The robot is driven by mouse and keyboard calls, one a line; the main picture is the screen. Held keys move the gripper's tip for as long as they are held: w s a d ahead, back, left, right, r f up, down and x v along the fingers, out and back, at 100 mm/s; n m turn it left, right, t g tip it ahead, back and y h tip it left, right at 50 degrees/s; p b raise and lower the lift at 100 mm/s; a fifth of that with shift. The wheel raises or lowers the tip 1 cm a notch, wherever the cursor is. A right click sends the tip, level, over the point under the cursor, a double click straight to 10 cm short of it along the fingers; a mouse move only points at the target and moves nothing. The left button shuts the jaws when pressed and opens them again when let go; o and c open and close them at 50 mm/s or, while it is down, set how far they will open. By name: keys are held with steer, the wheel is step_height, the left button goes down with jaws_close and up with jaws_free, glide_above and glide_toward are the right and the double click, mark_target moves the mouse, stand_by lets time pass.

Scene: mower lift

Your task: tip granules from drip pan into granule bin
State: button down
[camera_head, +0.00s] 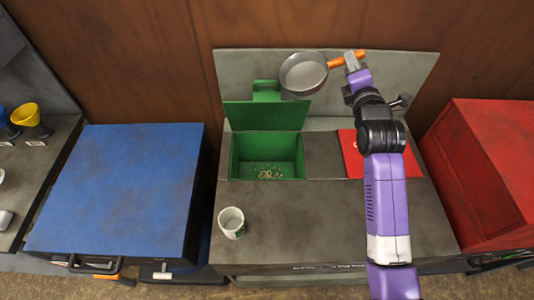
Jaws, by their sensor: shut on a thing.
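The drip pan (303,73) is a round grey pan with an orange handle (340,60). My gripper (352,62) is shut on the handle and holds the pan up behind the green granule bin (236,157). The pan's inside faces the camera and looks empty. The bin is sunk in the grey bench, open at the top, with its green lid (265,115) raised at the back. A small heap of pale granules (268,174) lies on the bin's floor.
A white cup (231,222) stands on the bench front left. A red book-like item (352,153) lies right of the bin, partly behind my arm. A blue cabinet (120,185) stands left, a red one (490,165) right.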

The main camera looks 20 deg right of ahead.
steer(key=s+a+r+n+t+b, duration=0.1)
steer(key=a+r+n+t, duration=0.1)
steer(key=a+r, duration=0.3)
steer(key=shift+a+r+n+b, duration=0.15)
steer(key=shift+a+n+b, duration=0.2)
steer(key=shift+n, duration=0.45)
stand_by(1.1)
steer(key=shift+s+a+r, duration=0.15)
steer(key=shift+a+r, duration=0.05)
steer(key=shift+a+r+n+b, duration=0.15)
steer(key=shift+a+n+b, duration=0.1)
steer(key=shift+n+b, duration=0.2)
steer(key=shift+s+a+n+t+b, duration=0.2)
steer(key=shift+a+n+t+b, duration=0.3)
steer(key=shift+a+n+b, duration=0.55)
steer(key=shift+s+a+r+n+t+y+b, duration=0.25)
steer(key=shift+a+r+n+t+y+b, duration=0.4)
steer(key=shift+a+n+b, duration=0.2)
steer(key=shift+s+a+r+n+t+y+p, duration=0.15)
steer(key=shift+a+r+n+p, duration=0.15)
steer(key=shift+a+n, duration=0.3)
steer(key=shift+s+a+r+n+t+y+p, duration=0.1)
steer(key=shift+a+r+n+p, duration=0.05)
steer(key=shift+a+n+p, duration=0.35)
